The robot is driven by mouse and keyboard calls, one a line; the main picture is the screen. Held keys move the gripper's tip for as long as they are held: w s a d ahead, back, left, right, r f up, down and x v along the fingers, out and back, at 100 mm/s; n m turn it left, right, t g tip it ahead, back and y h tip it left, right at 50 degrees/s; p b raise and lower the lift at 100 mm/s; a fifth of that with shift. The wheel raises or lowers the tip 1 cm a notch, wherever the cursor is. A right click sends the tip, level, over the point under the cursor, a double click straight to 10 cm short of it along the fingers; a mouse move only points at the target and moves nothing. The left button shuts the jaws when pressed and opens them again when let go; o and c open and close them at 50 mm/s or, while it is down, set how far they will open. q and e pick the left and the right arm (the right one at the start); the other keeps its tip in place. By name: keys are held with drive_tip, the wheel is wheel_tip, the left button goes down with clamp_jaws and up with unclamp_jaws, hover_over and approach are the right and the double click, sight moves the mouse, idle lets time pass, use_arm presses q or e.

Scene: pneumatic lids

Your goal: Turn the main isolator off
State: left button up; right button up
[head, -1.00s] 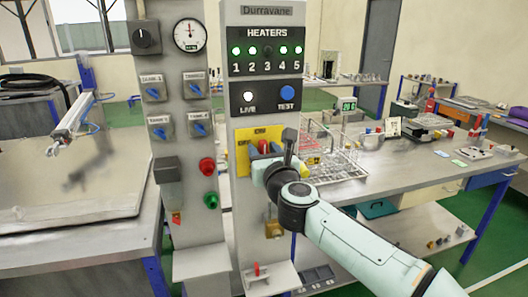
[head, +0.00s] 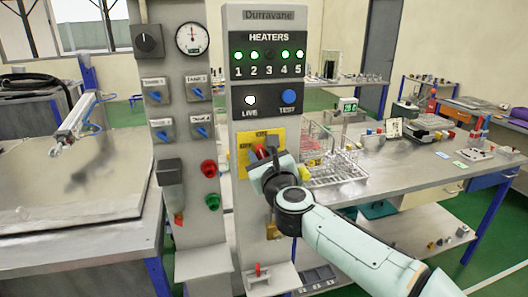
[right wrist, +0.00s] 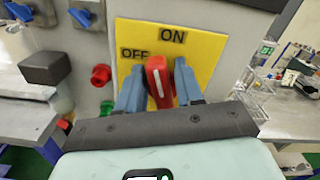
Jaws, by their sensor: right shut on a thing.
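The main isolator is a red rotary handle (right wrist: 158,82) with a white line, on a yellow plate (right wrist: 205,48) marked ON at the top and OFF at the upper left. In the right wrist view the handle stands nearly upright, leaning slightly left, its tip below and between the two labels. My right gripper (right wrist: 158,90) has one blue finger on each side of the handle and is shut on it. In the head view my right gripper (head: 265,157) hides much of the handle and the lower plate (head: 248,138).
Above the isolator, the LIVE lamp (head: 250,100) is lit white beside the blue TEST button (head: 288,96). Heater lamps 1, 2, 4 and 5 glow green; 3 is dark. A padlock hangs below. A neighbouring column has blue switches and a red knob (head: 208,167). A workbench (head: 400,183) stands right.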

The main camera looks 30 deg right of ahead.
drive_tip(key=n, duration=0.2)
drive_tip(key=f+n+p, duration=0.1)
drive_tip(key=shift+w+a+n, duration=0.2)
drive_tip(key=shift+a+n, duration=0.1)
drive_tip(key=shift+n, duration=0.1)
drive_tip(key=n, duration=0.2)
drive_tip(key=n+p, duration=0.1)
drive_tip(key=n, duration=0.1)
drive_tip(key=f+n+p, duration=0.1)
drive_tip(key=n, duration=0.1)
drive_tip(key=shift+a, duration=0.25)
drive_tip(key=shift+f+n+p, duration=0.2)
drive_tip(key=shift+n+p, duration=0.1)
drive_tip(key=shift+n, duration=0.75)
drive_tip(key=shift+f+n+p, duration=0.15)
drive_tip(key=shift+n+p, duration=0.1)
drive_tip(key=shift+n, duration=0.8)
